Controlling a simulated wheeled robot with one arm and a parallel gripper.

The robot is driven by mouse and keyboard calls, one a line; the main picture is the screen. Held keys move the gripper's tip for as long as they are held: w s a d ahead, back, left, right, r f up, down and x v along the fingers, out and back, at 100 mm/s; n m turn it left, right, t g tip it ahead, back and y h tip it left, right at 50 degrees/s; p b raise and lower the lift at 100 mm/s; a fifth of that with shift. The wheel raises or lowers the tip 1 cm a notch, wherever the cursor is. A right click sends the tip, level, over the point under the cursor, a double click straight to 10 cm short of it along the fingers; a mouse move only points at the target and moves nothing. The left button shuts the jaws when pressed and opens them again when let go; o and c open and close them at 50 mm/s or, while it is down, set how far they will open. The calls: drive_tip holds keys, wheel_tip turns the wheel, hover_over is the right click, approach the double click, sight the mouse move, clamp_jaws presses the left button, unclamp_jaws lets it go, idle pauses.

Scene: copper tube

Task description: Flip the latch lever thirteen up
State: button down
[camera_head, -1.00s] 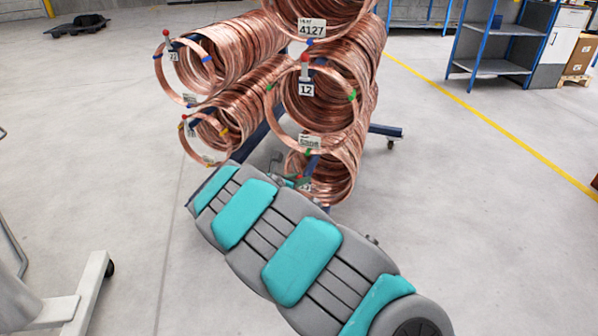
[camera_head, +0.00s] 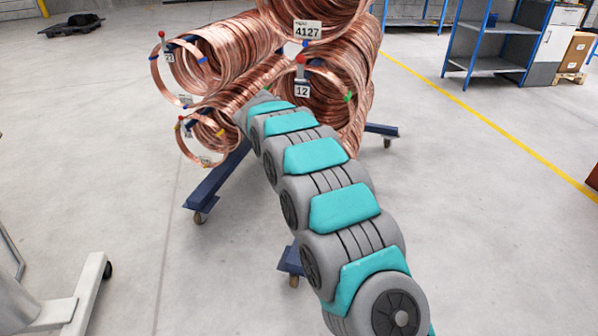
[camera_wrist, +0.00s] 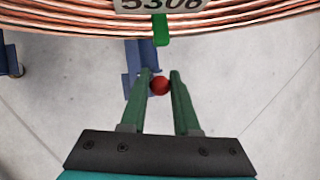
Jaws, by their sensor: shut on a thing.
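In the wrist view, my gripper (camera_wrist: 160,76) has its two green fingers closed around a small red ball knob (camera_wrist: 160,87), which sits between the fingertips. It looks like the knob of a latch lever; its number plate and shaft do not show. A copper coil (camera_wrist: 60,22) with a white tag reading 5306 (camera_wrist: 160,5) and a green clip (camera_wrist: 162,32) is just beyond the fingertips.
The lever with plate 21 (camera_head: 168,56) is on the upper left coil. A coil tagged 4127 (camera_head: 307,30) is at the top. The rack's blue base (camera_head: 216,182) with casters reaches out at floor level. Open floor lies to the right, before blue shelving (camera_head: 490,66).

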drive_tip(key=shift+w+d+f+g, duration=0.1)
drive_tip(key=shift+w+f+g, duration=0.1)
drive_tip(key=shift+g, duration=0.5)
drive_tip(key=c, duration=0.7)
unclamp_jaws()
drive_tip(key=shift+o, duration=0.2)
drive_tip(key=shift+r, duration=0.1)
drive_tip(key=shift+r, duration=0.15)
drive_tip(key=v, duration=0.7)
drive_tip(key=shift+r, duration=0.25)
drive_tip(key=shift+s, duration=0.1)
